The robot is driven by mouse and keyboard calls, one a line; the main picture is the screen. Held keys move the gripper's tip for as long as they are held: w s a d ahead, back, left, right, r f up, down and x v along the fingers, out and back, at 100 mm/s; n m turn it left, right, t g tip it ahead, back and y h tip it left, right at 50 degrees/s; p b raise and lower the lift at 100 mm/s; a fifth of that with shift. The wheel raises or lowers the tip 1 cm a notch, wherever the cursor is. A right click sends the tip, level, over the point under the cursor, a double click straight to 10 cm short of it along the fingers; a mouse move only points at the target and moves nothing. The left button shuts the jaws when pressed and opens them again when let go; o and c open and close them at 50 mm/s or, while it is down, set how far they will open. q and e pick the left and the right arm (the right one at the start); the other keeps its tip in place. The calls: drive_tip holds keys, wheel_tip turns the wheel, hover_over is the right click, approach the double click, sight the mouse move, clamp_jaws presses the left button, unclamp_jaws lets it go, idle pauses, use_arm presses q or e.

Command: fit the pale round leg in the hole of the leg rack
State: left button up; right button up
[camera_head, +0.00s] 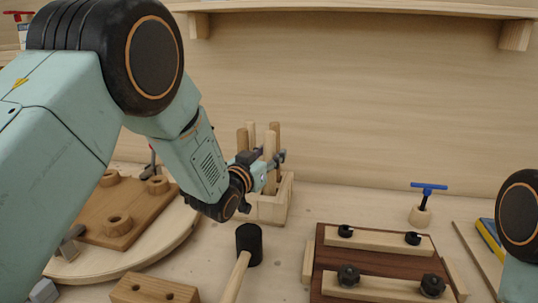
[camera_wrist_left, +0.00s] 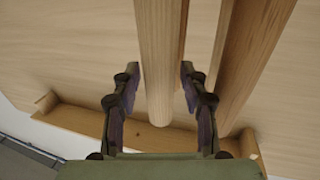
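The pale round leg (camera_head: 269,147) stands upright at the leg rack (camera_head: 271,210), a pale wooden box at the back middle. In the left wrist view the leg (camera_wrist_left: 160,60) runs down between my fingers, and its rounded lower end shows; I cannot tell whether it sits in a hole. My left gripper (camera_head: 270,157) is at the leg with one finger on each side. In the left wrist view the gripper (camera_wrist_left: 160,75) is open around it, with small gaps to both pads. My right gripper is out of view; part of my right arm shows at the right edge.
Several other legs (camera_head: 242,139) stand in the rack close to my fingers; one (camera_wrist_left: 250,60) is just right of them in the wrist view. A black-headed mallet (camera_head: 249,243) lies in front. A brown clamped board (camera_head: 375,258) is at the right, a round board (camera_head: 75,270) at the left.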

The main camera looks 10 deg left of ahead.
sight(269, 132)
use_arm(q)
drive_tip(key=shift+o, duration=0.5)
wheel_tip(269, 132, up, 10)
drive_tip(key=shift+s+f, duration=0.1)
